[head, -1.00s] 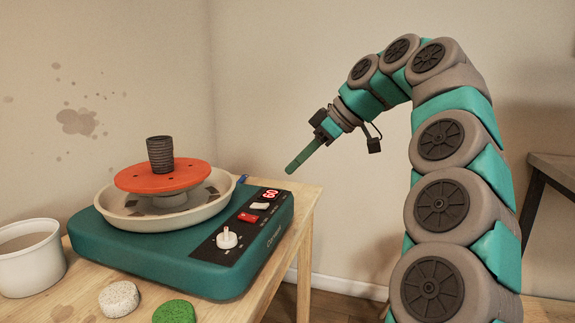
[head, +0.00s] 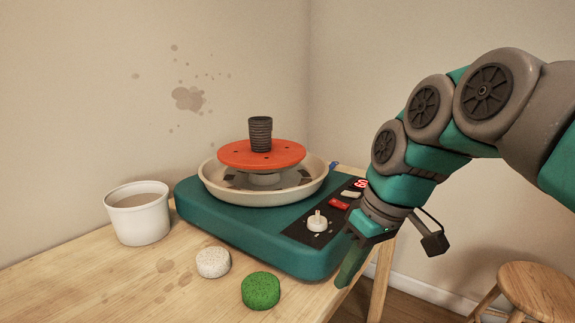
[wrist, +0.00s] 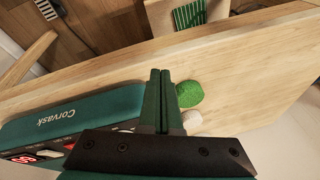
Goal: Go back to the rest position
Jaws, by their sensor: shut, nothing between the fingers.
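My gripper (head: 346,268) shows in the head view at the right front of the pottery wheel, pointing down beside the table edge. Its two fingers are together with nothing between them, as the wrist view (wrist: 160,76) also shows. The teal pottery wheel (head: 240,232) stands on the wooden table. A dark ribbed cylinder (head: 260,134) stands upright on its orange disc (head: 250,154), above a cream splash pan (head: 215,188). In the head view my gripper overlaps the wheel's right front edge; I cannot tell the exact gap.
A white bucket (head: 138,222) stands left on the table. A white speckled sponge (head: 213,263) and a green sponge (head: 261,290) lie in front of the wheel. A wooden stool (head: 540,285) is at the right. In the wrist view, a green ribbed item (wrist: 190,14) lies beyond the table edge.

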